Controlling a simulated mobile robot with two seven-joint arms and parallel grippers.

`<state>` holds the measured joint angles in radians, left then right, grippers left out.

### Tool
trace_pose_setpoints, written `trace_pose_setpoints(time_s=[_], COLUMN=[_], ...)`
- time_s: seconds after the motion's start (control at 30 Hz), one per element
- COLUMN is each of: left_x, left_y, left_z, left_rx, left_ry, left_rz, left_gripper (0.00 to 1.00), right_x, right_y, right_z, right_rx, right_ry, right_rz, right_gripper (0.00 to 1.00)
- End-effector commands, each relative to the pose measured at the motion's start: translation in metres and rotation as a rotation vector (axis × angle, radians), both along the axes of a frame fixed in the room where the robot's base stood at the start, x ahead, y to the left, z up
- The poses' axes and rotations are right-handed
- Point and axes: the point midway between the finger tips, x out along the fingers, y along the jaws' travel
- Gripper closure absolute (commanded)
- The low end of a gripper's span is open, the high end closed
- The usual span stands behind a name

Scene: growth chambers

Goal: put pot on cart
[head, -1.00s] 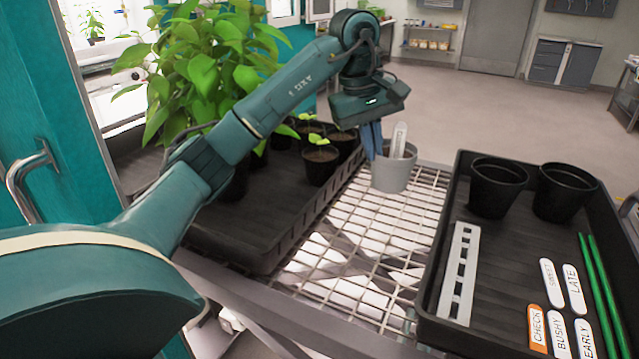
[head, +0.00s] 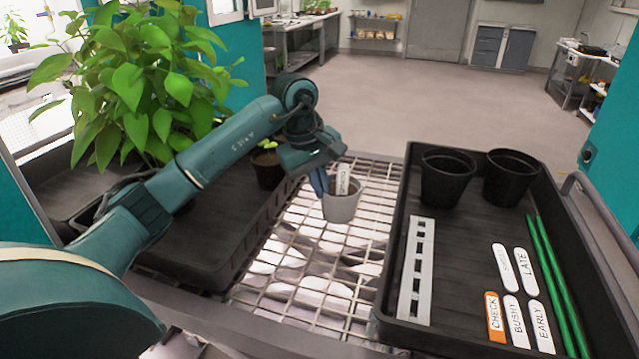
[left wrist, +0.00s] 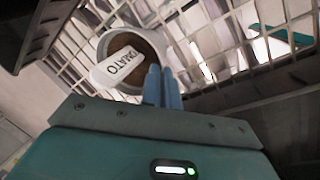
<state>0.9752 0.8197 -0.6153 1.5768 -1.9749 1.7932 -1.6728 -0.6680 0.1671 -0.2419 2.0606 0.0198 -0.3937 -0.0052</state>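The grey pot (head: 342,205) holds dark soil and a white label (head: 342,180). The label reads TOMATO in the left wrist view (left wrist: 117,64). My left gripper (head: 319,183) has its blue fingers closed together on the pot's rim, at its left side in the head view. The fingers (left wrist: 162,86) also show at the rim in the left wrist view. The pot is upright over the wire-mesh top of the cart (head: 290,285), between two black trays. I cannot tell whether its base touches the mesh. My right gripper is not in view.
The right black tray (head: 388,265) holds two empty black pots (head: 447,180), a slotted white strip, several labels and green sticks. The left black tray (head: 225,255) holds leafy plants and a seedling pot (head: 268,170). Bare mesh lies in front of the grey pot.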

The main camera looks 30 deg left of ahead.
Motion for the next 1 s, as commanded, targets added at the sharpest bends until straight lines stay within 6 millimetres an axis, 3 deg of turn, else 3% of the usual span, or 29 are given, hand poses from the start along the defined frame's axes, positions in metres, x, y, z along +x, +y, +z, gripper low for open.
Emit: trace_pose_setpoints(time_s=[0.33,0.63,0.87,1.0], left_x=[0.000,0.000,0.000,-0.001], left_y=[0.000,0.000,0.000,0.001], left_z=[-0.003,-0.003,-0.002,0.010], left_rx=[-0.001,-0.001,-0.001,0.000], left_ry=[-0.004,-0.002,-0.002,-0.005], left_rz=[-0.001,0.000,0.000,0.000], left_gripper=[1.00,0.75,0.75,0.75], right_x=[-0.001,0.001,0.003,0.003], right_y=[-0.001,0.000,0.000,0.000], right_z=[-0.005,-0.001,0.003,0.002], right_rx=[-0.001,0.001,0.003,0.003], right_ry=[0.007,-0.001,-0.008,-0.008], right_rz=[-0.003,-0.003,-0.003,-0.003], right_gripper=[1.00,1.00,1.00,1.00])
